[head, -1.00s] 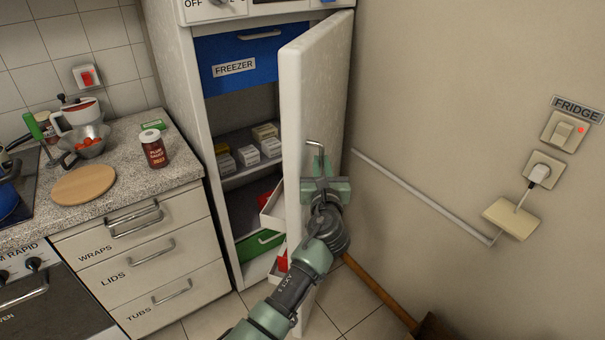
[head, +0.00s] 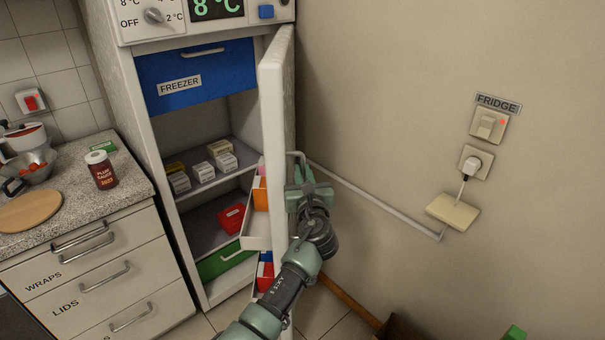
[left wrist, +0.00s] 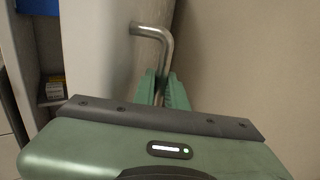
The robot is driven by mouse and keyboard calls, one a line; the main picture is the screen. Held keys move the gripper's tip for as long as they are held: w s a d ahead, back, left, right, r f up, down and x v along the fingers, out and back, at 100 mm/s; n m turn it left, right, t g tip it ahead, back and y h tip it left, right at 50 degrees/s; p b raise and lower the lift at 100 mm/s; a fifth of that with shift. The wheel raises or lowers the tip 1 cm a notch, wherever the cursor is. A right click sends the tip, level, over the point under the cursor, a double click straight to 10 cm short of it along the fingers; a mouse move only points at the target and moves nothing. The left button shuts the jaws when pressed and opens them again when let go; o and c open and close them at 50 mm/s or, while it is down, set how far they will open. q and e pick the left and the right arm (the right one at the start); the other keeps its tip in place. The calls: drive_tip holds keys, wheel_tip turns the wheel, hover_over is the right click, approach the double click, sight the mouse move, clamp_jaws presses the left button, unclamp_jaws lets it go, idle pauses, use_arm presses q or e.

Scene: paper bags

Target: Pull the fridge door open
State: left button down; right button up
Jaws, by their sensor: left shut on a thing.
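The white fridge door (head: 274,110) stands well open, seen nearly edge-on, with shelf bins on its inner side. Its metal bar handle (head: 293,155) is on the outer face and also shows in the left wrist view (left wrist: 166,45). My left gripper (head: 302,180) is shut on the handle; in the left wrist view its green fingers (left wrist: 162,88) sit on either side of the bar's lower part. The fridge's inside shows a blue freezer drawer (head: 195,75), shelves with small boxes, and a green drawer (head: 225,260). My right gripper is not in view.
A counter (head: 130,180) with a jar (head: 101,170) and drawers stands left of the fridge. The wall (head: 400,120) is to the right of the door, with a rail (head: 375,203), a switch (head: 488,125) and a plug. A dark object (head: 400,326) is low at the bottom.

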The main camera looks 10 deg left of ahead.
use_arm(q)
drive_tip(key=shift+r, duration=0.1)
drive_tip(key=c, duration=1.9)
unclamp_jaws()
drive_tip(key=shift+o, duration=0.8)
drive_tip(key=shift+w+a, duration=0.1)
drive_tip(key=v, duration=0.8)
drive_tip(key=shift+w, duration=0.1)
